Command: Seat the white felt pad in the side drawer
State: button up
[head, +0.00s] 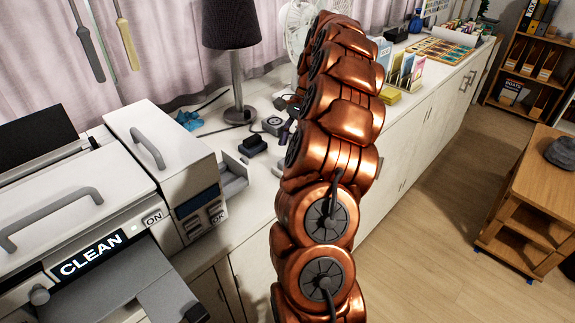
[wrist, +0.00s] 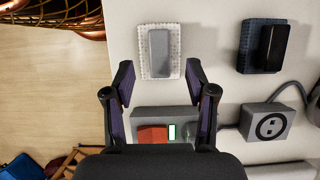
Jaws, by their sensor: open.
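The white felt pad (wrist: 145,68) with a grey block handle lies flat on the pale counter in the wrist view. My gripper (wrist: 159,72) is open, its two fingers apart near the pad's lower edge, with nothing held between them. In the head view my copper arm hides the gripper and I cannot make out the white pad. The side drawer (head: 235,178) looks like the open grey tray at the right side of the white machine (head: 165,145).
A dark blue pad (wrist: 246,58) with a black handle lies right of the white one. A grey dial box (wrist: 270,124) and a box with a red button (wrist: 152,134) stand nearby. A lamp (head: 236,80) stands behind. A wooden cart (head: 530,205) is at right.

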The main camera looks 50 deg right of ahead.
jog(key=shift+p+x, duration=0.8)
jog(key=shift+x, duration=1.25)
jog(key=shift+c, duration=0.3)
grip_shut()
